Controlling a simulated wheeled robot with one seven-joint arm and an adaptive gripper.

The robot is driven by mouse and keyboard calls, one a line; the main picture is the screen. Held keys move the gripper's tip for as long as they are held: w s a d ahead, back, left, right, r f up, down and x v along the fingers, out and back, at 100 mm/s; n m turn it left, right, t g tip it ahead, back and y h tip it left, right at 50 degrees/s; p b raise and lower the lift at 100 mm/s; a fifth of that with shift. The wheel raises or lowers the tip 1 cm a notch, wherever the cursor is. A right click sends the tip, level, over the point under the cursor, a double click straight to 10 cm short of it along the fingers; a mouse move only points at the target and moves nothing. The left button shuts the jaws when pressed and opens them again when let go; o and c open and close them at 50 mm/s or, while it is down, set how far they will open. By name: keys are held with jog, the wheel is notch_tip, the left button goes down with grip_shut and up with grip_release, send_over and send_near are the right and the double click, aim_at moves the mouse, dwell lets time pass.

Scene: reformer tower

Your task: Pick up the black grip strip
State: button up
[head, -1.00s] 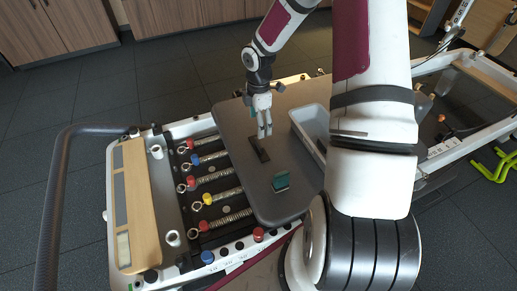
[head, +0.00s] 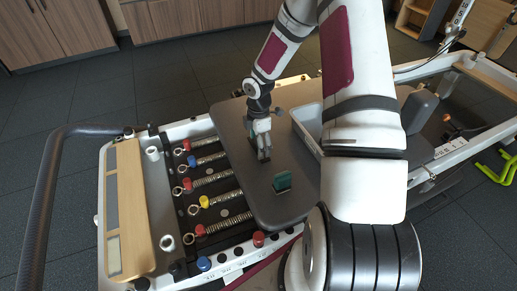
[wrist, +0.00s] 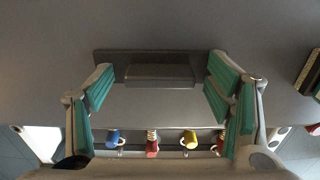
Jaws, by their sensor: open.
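The black grip strip (wrist: 160,70) lies flat on the grey padded board (head: 240,180), with a raised dark block along its middle. In the wrist view it spans across the picture ahead of my gripper (wrist: 160,88). My gripper is open and empty, its teal-padded fingers spread to either side of the strip's raised part. In the head view my gripper (head: 263,152) points down over the strip and hides most of it. I cannot tell whether the fingertips touch the board.
A pale tray (head: 306,128) sits to the right of my gripper. Springs with coloured ends (head: 215,201) lie left of the board.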

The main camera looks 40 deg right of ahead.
jog(key=shift+c, duration=0.5)
jog(key=c, duration=1.1)
jog(key=shift+r, duration=0.1)
jog(key=shift+c, duration=0.2)
